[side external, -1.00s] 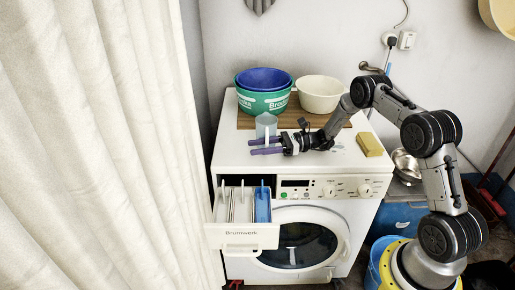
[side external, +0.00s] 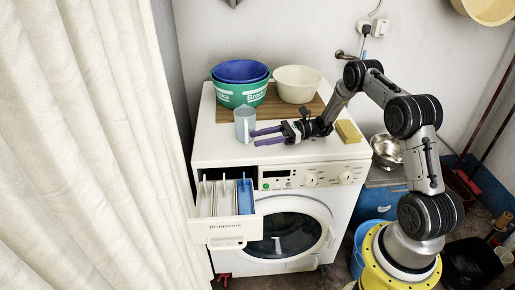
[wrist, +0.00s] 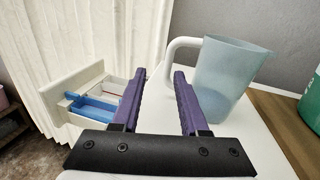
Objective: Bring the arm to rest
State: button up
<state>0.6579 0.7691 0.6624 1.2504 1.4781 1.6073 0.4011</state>
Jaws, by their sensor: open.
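My gripper (side external: 254,138) has two purple fingers, apart and empty, just above the washing machine's white top. In the wrist view the fingers (wrist: 160,74) point toward the curtain side, with nothing between them. A translucent blue-grey measuring jug (side external: 244,126) stands upright on the machine top, left of the fingertips. In the wrist view the jug (wrist: 228,85) is right of the fingers, its white handle on their side. I cannot tell if a finger touches it. The washing machine (side external: 318,176) has its detergent drawer (side external: 222,226) pulled out, with a blue compartment insert (side external: 245,197).
A green tub (side external: 240,93) with a blue basin in it and a cream bowl (side external: 298,83) stand on a wooden board (side external: 228,113). A yellow sponge (side external: 348,131) lies beside my wrist. A white curtain (side external: 85,150) hangs at left. A metal bowl (side external: 386,147) stands at right.

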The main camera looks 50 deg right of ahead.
jog(key=shift+s+a+n+g+y, duration=0.3)
jog(key=shift+s+a+n+g, duration=0.3)
jog(key=shift+s+n, duration=0.15)
jog(key=s+a+r+n+g+h, duration=0.6)
jog(key=s+a+r+n+g, duration=0.2)
jog(key=s+a+r+n, duration=0.5)
jog(key=s+d+r+n+t+h, duration=0.2)
jog(key=s+r+n+h, duration=0.1)
jog(key=s, duration=0.6)
jog(key=s+d+r+n+t+h, duration=0.2)
jog(key=s+n+h, duration=0.4)
jog(key=s, duration=0.3)
jog(key=shift+r+t+h, duration=0.4)
jog(key=shift+r+t, duration=0.1)
jog(key=shift+t, duration=0.1)
jog(key=shift+d, duration=0.1)
